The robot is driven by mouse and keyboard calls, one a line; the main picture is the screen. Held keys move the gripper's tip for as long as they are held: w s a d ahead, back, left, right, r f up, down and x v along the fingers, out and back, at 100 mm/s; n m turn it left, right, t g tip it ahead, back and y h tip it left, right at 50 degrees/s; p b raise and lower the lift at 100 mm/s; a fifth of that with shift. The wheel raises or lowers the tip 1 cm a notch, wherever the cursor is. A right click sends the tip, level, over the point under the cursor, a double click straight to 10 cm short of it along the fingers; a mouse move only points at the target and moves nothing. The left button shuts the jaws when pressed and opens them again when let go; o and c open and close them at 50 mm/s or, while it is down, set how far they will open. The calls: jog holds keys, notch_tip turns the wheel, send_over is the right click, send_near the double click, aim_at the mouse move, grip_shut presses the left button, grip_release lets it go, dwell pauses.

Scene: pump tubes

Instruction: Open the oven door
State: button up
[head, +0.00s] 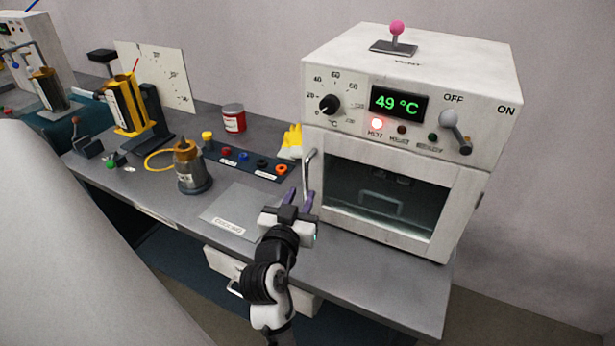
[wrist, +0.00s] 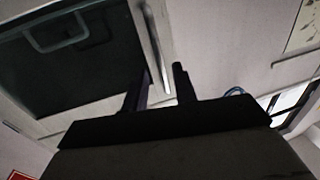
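The white oven (head: 410,110) stands at the right end of the bench with its door (head: 385,195) shut, and a dark window shows in the door. The upright metal door handle (head: 309,172) is along the door's left edge; it also shows in the wrist view (wrist: 152,40). My gripper (head: 299,196) is low in front of the handle, with its purple fingers pointing up towards it. In the wrist view the two fingers (wrist: 160,75) stand apart, with the handle's end appearing between them. Whether either finger touches the handle is unclear.
The oven panel reads 49 °C, with a red lamp lit and a lever (head: 455,130) near OFF. A grey plate (head: 235,212) lies left of my gripper.

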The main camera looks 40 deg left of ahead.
aim_at(306, 185)
jog(key=p+x, duration=0.1)
jog(key=x, duration=0.4)
jog(key=shift+w+a, duration=0.15)
jog(key=shift+w, duration=0.2)
grip_shut()
